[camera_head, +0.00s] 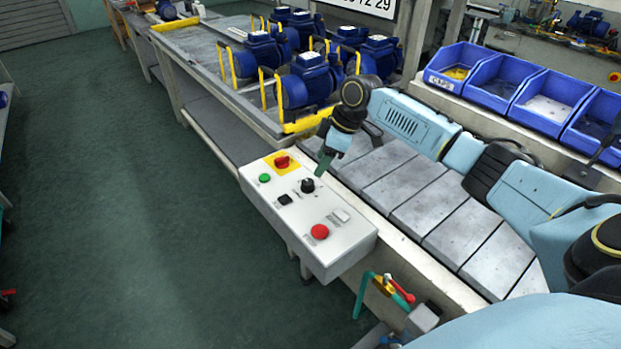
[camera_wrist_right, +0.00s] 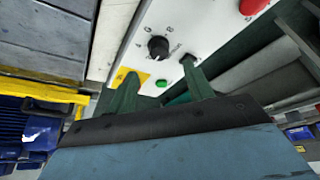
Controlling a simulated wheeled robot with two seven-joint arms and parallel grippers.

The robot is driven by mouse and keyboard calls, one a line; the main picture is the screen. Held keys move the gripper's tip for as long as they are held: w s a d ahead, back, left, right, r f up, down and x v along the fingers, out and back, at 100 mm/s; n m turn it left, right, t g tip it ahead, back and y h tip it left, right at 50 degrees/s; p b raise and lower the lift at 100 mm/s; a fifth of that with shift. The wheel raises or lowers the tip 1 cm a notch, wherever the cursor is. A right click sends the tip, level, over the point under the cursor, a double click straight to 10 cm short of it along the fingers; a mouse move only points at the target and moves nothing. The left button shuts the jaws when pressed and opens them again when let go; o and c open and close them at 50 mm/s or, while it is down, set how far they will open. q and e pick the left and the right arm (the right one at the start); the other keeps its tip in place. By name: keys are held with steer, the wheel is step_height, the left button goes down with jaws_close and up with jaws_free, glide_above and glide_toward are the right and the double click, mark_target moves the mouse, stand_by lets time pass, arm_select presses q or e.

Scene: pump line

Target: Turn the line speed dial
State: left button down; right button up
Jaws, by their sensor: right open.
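The line speed dial (camera_head: 307,185) is a small black knob on the top face of a white control box (camera_head: 335,253). It also shows in the right wrist view (camera_wrist_right: 158,48) with a light pointer mark and a printed scale around it. My right gripper (camera_head: 319,174) is just above the box, close to the dial at its far right side in the head view. In the right wrist view its two green fingers (camera_wrist_right: 160,78) stand apart with nothing between them, and the dial lies ahead of the gap. My left gripper is not in view.
Around the dial sit a red switch on a yellow plate (camera_head: 282,162), a green button (camera_head: 264,178), a black switch (camera_head: 285,199) and a red button (camera_head: 320,232). Blue pumps (camera_head: 309,80) stand behind. Blue bins (camera_head: 548,101) are at right. The floor at left is clear.

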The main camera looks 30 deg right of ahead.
mark_target(309, 182)
steer(key=b+x, duration=0.1)
steer(key=x, duration=0.5)
steer(key=shift+w+f, duration=0.1)
steer(key=shift+w+a+f, duration=0.15)
steer(key=shift+a+f, duration=0.05)
steer(key=shift+f, duration=0.25)
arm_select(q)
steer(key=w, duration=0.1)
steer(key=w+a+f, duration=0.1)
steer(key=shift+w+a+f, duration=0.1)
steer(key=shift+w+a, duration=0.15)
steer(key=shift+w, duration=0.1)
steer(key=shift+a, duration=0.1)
